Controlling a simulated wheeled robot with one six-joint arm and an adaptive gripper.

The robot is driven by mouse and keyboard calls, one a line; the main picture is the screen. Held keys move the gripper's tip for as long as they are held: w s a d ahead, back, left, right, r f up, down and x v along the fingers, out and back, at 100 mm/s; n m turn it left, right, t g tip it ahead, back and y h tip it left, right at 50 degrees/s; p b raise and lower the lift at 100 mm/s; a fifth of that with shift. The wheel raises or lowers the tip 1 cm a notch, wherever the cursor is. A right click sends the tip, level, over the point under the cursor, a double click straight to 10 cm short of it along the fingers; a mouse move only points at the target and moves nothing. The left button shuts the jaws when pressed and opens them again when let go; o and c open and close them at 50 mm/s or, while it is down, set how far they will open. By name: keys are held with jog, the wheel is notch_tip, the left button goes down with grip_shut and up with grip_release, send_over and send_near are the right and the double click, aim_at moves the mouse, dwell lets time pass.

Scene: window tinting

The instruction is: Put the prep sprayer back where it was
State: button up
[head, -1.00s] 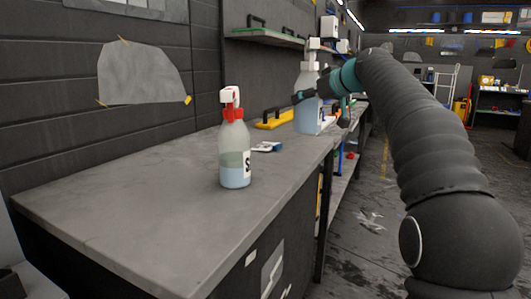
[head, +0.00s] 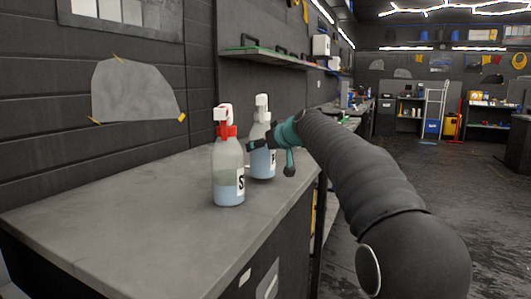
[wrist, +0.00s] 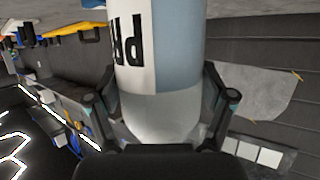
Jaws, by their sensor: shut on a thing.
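The prep sprayer (head: 262,165), a clear bottle with a white spray head and pale blue liquid, is upright at the bench's right side. My gripper (head: 264,146) is shut around its upper body. In the wrist view the prep sprayer (wrist: 160,70) fills the middle, with part of a "PR" label showing, and my gripper's fingers (wrist: 160,105) lie on both sides of it. I cannot tell whether its base touches the bench. A second sprayer (head: 228,175) with a red collar and an "S" label stands just left and nearer, partly overlapping it in view.
The grey bench top (head: 130,225) is clear to the left and front of the bottles. A green-edged shelf (head: 265,50) hangs on the wall behind. A grey sheet (head: 135,92) is taped to the dark wall.

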jog(key=shift+f, duration=0.65)
jog(key=shift+f, duration=0.1)
jog(key=o, duration=1.4)
jog(key=shift+f, duration=0.1)
jog(key=shift+o, duration=0.2)
jog(key=shift+r, duration=0.2)
jog(key=shift+s+d, duration=0.25)
jog(key=b+v, duration=0.2)
jog(key=v, duration=0.9)
jog(key=shift+s, duration=0.2)
